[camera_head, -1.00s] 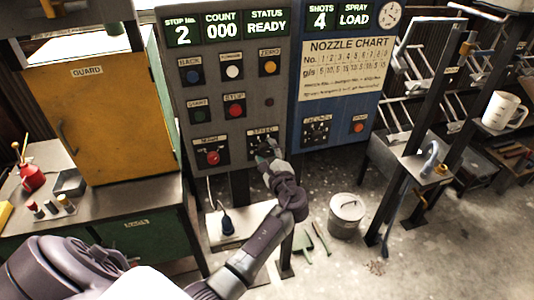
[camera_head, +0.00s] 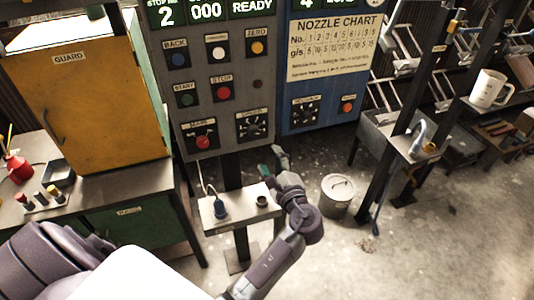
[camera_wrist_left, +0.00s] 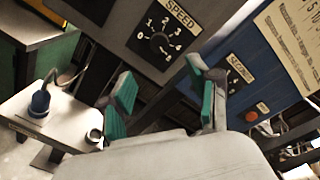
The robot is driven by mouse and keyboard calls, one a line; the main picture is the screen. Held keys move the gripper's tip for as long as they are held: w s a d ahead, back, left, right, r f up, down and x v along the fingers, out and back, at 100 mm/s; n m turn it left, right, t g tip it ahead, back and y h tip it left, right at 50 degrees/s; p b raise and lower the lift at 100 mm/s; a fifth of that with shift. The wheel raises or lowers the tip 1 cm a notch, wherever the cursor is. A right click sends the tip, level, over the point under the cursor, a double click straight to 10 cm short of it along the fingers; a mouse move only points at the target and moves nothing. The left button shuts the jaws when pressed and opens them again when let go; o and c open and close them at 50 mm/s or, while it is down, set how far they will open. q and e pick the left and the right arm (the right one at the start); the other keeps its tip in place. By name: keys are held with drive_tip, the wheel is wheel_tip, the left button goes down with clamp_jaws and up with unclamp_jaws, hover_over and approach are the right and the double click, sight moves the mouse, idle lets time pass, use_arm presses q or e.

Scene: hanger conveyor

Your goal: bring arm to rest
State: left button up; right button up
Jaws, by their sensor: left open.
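My left gripper (camera_head: 272,166) is below the grey control panel (camera_head: 232,98), near the small white shelf. In the left wrist view its two green-padded fingers (camera_wrist_left: 163,100) are spread apart with nothing between them. The speed dial (camera_head: 252,125) is above the gripper and apart from it; in the left wrist view the dial (camera_wrist_left: 160,43) shows beyond the fingers with numbers around it. My right gripper does not show in either view.
The white shelf (camera_head: 239,222) with a blue-handled tool (camera_head: 219,207) and a small dark cup (camera_head: 262,201) is just left of my arm. The yellow guard cabinet (camera_head: 90,110) is at left.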

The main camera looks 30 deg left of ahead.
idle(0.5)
use_arm(q)
drive_tip(key=s+d+f+g+h+b, duration=0.1)
drive_tip(key=s+d+f+h, duration=0.2)
drive_tip(key=f, duration=0.9)
drive_tip(key=s+d+f+g+h, duration=0.1)
drive_tip(key=s+f+g+h, duration=0.2)
drive_tip(key=f, duration=1)
drive_tip(key=s+d+f+h+b, duration=0.1)
drive_tip(key=s+f+h, duration=0.3)
drive_tip(key=f, duration=0.8)
drive_tip(key=s+f+n+g+h, duration=0.1)
drive_tip(key=s+f+n+g, duration=0.1)
drive_tip(key=s+f+n, duration=0.2)
drive_tip(key=s+f+n+g+h+b, duration=0.1)
drive_tip(key=s+f+n, duration=0.3)
drive_tip(key=s+f, duration=0.6)
drive_tip(key=s+f+n+g+h+b, duration=0.1)
drive_tip(key=s+f+n, duration=0.3)
drive_tip(key=s, duration=1.7)
wheel_tip(320, 180, down, 3)
drive_tip(key=shift+s+a+r+g+h, duration=0.1)
drive_tip(key=shift+s+a+g+h, duration=0.25)
drive_tip(key=shift+g, duration=0.55)
